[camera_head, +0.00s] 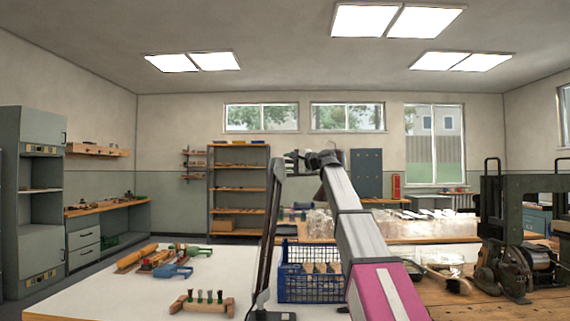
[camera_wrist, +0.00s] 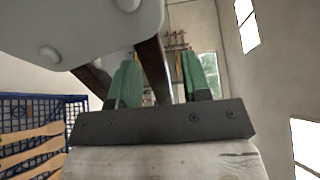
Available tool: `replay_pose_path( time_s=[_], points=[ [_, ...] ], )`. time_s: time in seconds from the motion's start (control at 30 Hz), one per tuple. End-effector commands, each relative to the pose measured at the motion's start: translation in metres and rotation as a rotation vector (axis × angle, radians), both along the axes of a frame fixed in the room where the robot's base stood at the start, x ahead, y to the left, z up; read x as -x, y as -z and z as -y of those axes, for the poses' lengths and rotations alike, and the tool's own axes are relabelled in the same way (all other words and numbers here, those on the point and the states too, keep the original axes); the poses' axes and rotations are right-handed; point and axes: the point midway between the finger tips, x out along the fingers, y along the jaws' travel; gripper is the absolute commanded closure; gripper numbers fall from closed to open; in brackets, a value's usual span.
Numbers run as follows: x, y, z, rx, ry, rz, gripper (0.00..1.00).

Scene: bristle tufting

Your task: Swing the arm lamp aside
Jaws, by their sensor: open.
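The arm lamp (camera_head: 272,222) stands on the white table in the head view, with its dark double arm rising steeply from a base (camera_head: 270,315) at the front edge. My gripper (camera_head: 303,161) is up at the lamp's top end, partly hidden by my own arm. In the wrist view my gripper (camera_wrist: 159,64) is open, its green-padded fingers apart. A dark bar of the lamp (camera_wrist: 152,68) shows in the gap between them; I cannot tell whether it touches either pad. A pale rounded shape, seemingly the lamp's head (camera_wrist: 75,25), fills the upper left.
A blue crate (camera_head: 312,291) stands right of the lamp's base and shows in the wrist view (camera_wrist: 75,103) with wooden pieces. A dark machine (camera_head: 515,265) stands at the right.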

Motion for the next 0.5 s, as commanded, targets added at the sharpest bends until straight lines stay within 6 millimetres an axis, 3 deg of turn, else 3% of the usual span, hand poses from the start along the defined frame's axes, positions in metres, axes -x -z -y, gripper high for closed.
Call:
replay_pose_path(
  time_s=[0.2, 0.5],
  points=[
    [-0.01, 0.0, -0.014, 0.0, 0.0, 0.0, 0.56],
    [-0.011, 0.0, -0.016, 0.0, 0.0, 0.0, 0.56]
  ],
)
